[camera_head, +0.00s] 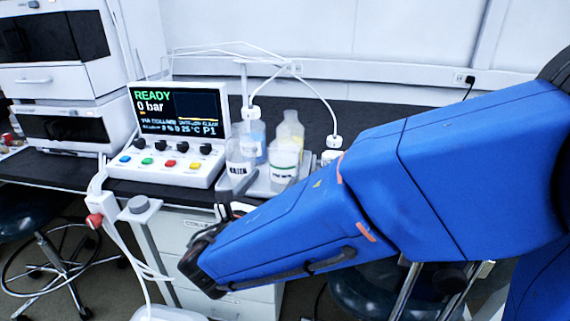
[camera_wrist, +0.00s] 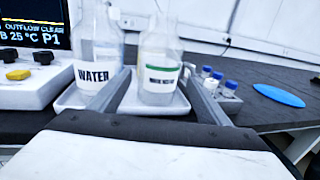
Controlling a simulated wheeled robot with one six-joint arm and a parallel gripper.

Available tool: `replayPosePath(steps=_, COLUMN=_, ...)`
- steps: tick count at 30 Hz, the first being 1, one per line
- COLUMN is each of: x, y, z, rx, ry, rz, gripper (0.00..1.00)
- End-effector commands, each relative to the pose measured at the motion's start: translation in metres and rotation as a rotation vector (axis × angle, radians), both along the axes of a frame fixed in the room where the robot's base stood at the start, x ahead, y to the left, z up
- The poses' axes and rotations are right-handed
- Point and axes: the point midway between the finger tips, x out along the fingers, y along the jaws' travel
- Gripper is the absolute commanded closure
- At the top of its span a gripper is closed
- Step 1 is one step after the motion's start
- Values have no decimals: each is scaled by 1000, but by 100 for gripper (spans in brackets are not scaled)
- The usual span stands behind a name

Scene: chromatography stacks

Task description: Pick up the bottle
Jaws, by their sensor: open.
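Several bottles stand in a white tray (camera_head: 262,187) on the dark bench. A clear bottle with a green-striped white label (camera_head: 285,165) stands at the front right of the group; it also shows in the wrist view (camera_wrist: 159,60). A clear bottle labelled WATER (camera_wrist: 95,45) stands to its left, also in the head view (camera_head: 240,157). My gripper (camera_wrist: 158,100) is open. In the wrist view its two grey fingers reach toward the bottles, with the green-striped bottle between their lines and the WATER bottle left of and partly behind the left finger. I cannot tell whether they touch.
A control console (camera_head: 168,135) with screen and coloured buttons stands left of the bottles. Tubes run above the bottles. Blue-capped vials (camera_wrist: 217,84) stand right of the tray, and a blue disc (camera_wrist: 279,95) lies on clear bench farther right.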

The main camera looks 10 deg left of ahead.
Motion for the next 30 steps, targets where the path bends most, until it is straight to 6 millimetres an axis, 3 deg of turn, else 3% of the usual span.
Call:
replayPosePath(steps=12, x=64, y=-10, z=0, rx=-1, ry=0, rz=-3, gripper=29)
replayPosePath(steps=23, x=83, y=-12, z=0, rx=0, ry=-1, rz=-2, gripper=29)
replayPosePath(steps=30, x=112, y=-16, z=0, rx=0, ry=0, rz=-3, gripper=29)
